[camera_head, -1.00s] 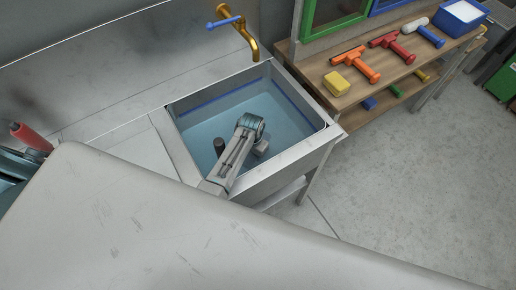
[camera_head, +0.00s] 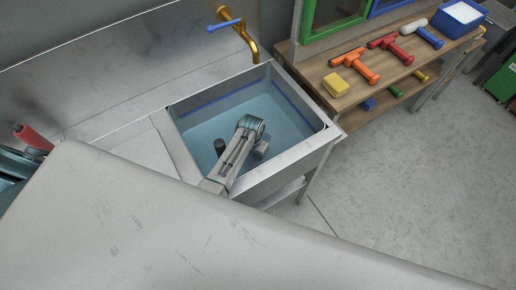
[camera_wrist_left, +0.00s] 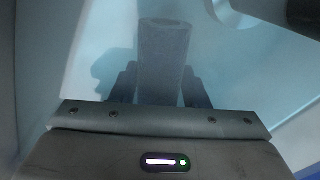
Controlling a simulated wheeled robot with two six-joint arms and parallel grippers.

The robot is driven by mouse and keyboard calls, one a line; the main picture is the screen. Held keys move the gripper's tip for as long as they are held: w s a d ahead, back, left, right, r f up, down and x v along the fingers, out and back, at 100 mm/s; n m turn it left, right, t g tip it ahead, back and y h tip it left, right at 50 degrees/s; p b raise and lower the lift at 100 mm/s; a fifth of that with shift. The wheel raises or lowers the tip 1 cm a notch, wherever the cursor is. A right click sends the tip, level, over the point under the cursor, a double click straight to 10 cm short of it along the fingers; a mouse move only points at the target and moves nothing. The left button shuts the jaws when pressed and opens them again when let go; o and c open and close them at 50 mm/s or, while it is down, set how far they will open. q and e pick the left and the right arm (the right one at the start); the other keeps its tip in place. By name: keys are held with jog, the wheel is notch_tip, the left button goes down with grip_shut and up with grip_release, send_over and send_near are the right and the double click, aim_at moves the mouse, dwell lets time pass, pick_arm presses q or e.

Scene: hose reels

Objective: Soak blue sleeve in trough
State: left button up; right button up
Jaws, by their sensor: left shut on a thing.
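The trough (camera_head: 176,122) is a steel basin holding bluish water, with a blue line along its inner walls. My left arm reaches over the near rim and down into it. In the left wrist view my left gripper (camera_wrist_left: 160,80) is shut on an upright cylinder, the sleeve (camera_wrist_left: 165,40), which looks dull grey-blue through the haze. In the head view the arm hides most of the gripper, and I cannot make out the sleeve there. My right gripper is not in view.
A brass tap (camera_head: 239,40) with a blue handle hangs over the trough's back edge. A dark short cylinder (camera_head: 218,146) stands in the trough, left of my arm. A wooden bench (camera_head: 352,92) on the right holds a yellow sponge (camera_head: 335,85) and several coloured tools.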

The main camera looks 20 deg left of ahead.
pick_arm(q)
jog(key=shift+w, duration=0.1)
dwell(0.3)
jog(key=shift+w+d, duration=0.2)
jog(key=shift+w, duration=0.05)
jog(key=shift+s, duration=0.1)
jog(key=shift+s+a+r+p, duration=0.1)
jog(key=shift+s+a+p, duration=0.05)
jog(key=shift+p, duration=0.35)
jog(key=shift+s+a, duration=0.1)
